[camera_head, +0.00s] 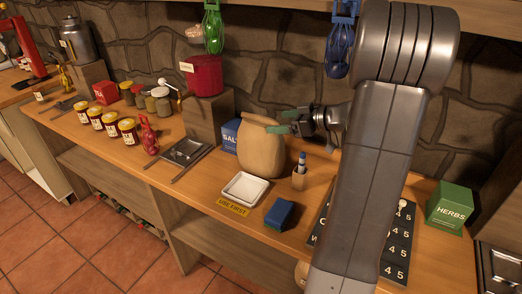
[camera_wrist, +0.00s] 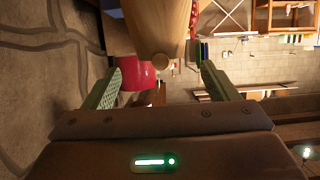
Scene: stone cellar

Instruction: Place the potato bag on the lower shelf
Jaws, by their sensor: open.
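The potato bag, a plump tan sack (camera_head: 262,155) with a rolled top, stands upright on the wooden counter beside the blue salt box. My gripper (camera_head: 283,122) is at the bag's upper right side, with its green-padded fingers pointing left at the rolled top. In the wrist view the gripper (camera_wrist: 162,69) is open, and the bag's tan top (camera_wrist: 158,25) shows ahead between the finger lines. I cannot tell whether a finger touches it. The lower shelf (camera_head: 205,240) lies under the counter's front edge, partly in shadow.
The salt box (camera_head: 229,135), white tray (camera_head: 245,188), blue block (camera_head: 279,214) and a small holder with a marker (camera_head: 300,175) crowd the bag. A red pot (camera_head: 203,76) stands on a block behind left.

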